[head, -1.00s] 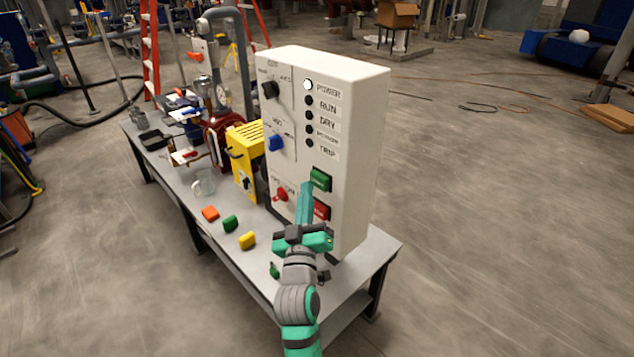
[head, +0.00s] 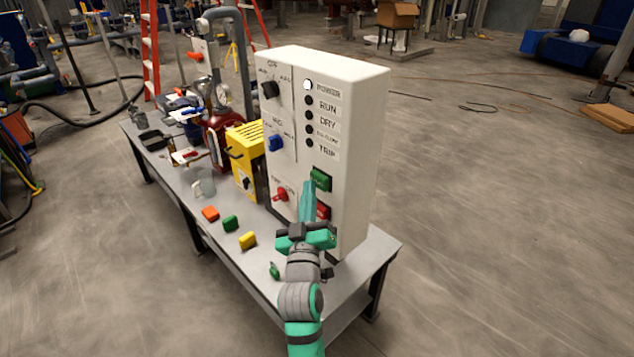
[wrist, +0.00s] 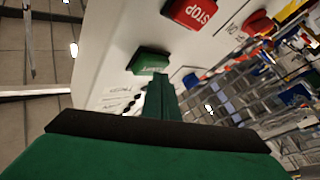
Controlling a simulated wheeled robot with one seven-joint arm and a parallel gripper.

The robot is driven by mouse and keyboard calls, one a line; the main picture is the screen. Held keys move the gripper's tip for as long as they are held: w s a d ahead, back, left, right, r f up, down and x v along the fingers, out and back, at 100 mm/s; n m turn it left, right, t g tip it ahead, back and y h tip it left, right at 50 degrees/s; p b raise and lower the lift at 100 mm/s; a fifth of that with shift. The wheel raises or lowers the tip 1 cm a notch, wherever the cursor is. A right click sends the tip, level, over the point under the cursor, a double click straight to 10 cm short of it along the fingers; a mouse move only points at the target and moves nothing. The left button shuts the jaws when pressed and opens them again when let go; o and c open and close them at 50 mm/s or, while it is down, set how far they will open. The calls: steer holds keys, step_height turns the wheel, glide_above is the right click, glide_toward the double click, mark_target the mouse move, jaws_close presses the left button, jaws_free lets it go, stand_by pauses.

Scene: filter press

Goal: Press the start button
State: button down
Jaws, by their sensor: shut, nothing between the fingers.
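The white control box (head: 345,130) stands upright at the near end of the bench. Its green start button (head: 321,180) is on the front panel, just above a red stop button (head: 323,210). My gripper (head: 307,184) is shut and empty, its fingers in front of the panel. In the head view the fingertips overlap the left edge of the green button and partly cover the red one. In the wrist view the green button (wrist: 149,61) lies just beyond my fingertips (wrist: 160,78), and the red stop button (wrist: 193,12) is above it. Contact cannot be told.
The panel also has a black knob (head: 269,90), a blue knob (head: 276,143), a red knob (head: 281,195) and a lit white power lamp (head: 308,85). A yellow box (head: 243,155) stands behind. Orange, green and yellow blocks lie on the bench (head: 258,263).

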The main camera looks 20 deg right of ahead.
steer(key=shift+w+d, duration=0.2)
steer(key=shift+d, duration=0.35)
stand_by(0.5)
stand_by(0.4)
steer(key=shift+s+a, duration=0.2)
steer(key=shift+a, duration=0.3)
steer(key=shift+s+a, duration=0.15)
steer(key=shift+a, duration=0.35)
steer(key=shift+s+a, duration=0.3)
steer(key=shift+a, duration=0.5)
steer(key=shift+s+a, duration=0.25)
steer(key=shift+a, duration=0.5)
steer(key=shift+s+a, duration=0.3)
steer(key=shift+a, duration=0.5)
